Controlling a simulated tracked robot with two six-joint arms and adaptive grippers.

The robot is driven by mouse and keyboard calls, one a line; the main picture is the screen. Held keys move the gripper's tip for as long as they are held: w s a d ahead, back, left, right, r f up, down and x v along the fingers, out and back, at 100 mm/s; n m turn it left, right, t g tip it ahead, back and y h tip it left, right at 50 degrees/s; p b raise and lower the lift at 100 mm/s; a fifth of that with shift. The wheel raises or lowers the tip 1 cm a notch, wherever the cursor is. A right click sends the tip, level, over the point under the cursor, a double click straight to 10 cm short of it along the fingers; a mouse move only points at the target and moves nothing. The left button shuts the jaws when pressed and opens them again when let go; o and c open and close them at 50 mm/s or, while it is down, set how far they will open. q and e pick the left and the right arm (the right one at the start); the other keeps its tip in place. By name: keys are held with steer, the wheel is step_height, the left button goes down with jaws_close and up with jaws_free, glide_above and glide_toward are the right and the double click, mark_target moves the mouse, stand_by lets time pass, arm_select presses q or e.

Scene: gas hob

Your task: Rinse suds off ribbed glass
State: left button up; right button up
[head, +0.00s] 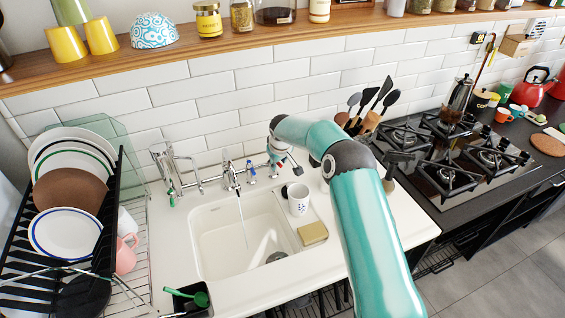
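My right gripper (285,166) hangs at the back right of the sink (209,240), near the tiled wall and behind a white patterned mug (298,199). It is small in view, and I cannot tell whether its fingers are open or shut. The tap (231,175) runs a thin stream of water (243,228) into the sink. A clear glass-like vessel (162,155) shows on the metal fixture at the back left of the sink; its ribs and any suds are too small to make out. My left gripper is out of view.
A sponge (313,233) lies on the right sink ledge. A dish rack (112,215) with plates stands on the left, with a pink mug (126,254) beside it. A black caddy (188,301) holds a green brush at the front. The gas hob (455,150) is on the right.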

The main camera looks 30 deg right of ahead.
steer(key=shift+s+d+f, duration=0.1)
steer(key=shift+d, duration=0.05)
steer(key=shift+s+r, duration=0.1)
steer(key=shift+r, duration=0.35)
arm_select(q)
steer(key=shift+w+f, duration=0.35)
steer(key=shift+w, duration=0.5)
arm_select(e)
steer(key=v, duration=1.1)
steer(key=shift+s+a, duration=0.2)
steer(key=shift+s, duration=0.1)
